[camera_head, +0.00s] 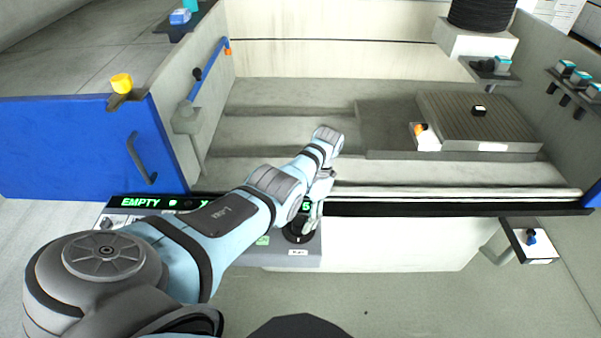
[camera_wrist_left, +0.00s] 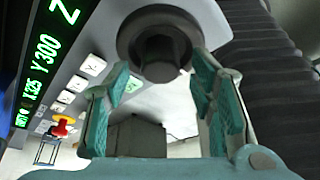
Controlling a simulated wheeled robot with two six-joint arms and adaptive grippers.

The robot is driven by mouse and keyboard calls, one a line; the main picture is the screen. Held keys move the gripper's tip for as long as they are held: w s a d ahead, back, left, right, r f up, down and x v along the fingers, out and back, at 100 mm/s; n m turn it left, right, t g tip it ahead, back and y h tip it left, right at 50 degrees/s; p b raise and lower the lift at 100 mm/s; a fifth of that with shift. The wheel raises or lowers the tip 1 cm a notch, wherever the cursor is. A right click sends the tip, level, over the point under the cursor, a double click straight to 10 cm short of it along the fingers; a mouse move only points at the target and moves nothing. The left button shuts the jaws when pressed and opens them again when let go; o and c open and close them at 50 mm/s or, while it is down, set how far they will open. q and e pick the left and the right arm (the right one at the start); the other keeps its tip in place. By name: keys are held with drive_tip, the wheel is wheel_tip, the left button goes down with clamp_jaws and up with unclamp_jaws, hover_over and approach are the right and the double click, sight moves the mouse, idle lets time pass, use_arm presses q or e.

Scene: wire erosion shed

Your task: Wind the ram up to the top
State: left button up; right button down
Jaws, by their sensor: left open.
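The control panel (camera_head: 290,255) runs along the front of the machine, largely behind my left arm. A round black knob (camera_head: 297,233) sits at its right end. In the left wrist view the knob (camera_wrist_left: 160,48) has a dark raised hub, just beyond the fingertips. My left gripper (camera_head: 314,212) hangs over this end of the panel; in the left wrist view the gripper (camera_wrist_left: 160,75) is open, one teal finger on each side of the hub's line. Contact with the knob cannot be told. Green digits show on the display (camera_wrist_left: 45,60), partly hidden. I cannot make out the ram.
A grey block (camera_head: 480,125) lies in the open tank (camera_head: 270,130). A blue door (camera_head: 80,145) with a handle is at left. A small shelf (camera_head: 530,240) sticks out at right. A red knob on a yellow base (camera_wrist_left: 63,126) shows in the left wrist view.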

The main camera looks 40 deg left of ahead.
use_arm(q)
drive_tip(key=v, duration=0.6)
drive_tip(key=shift+w+r, duration=0.2)
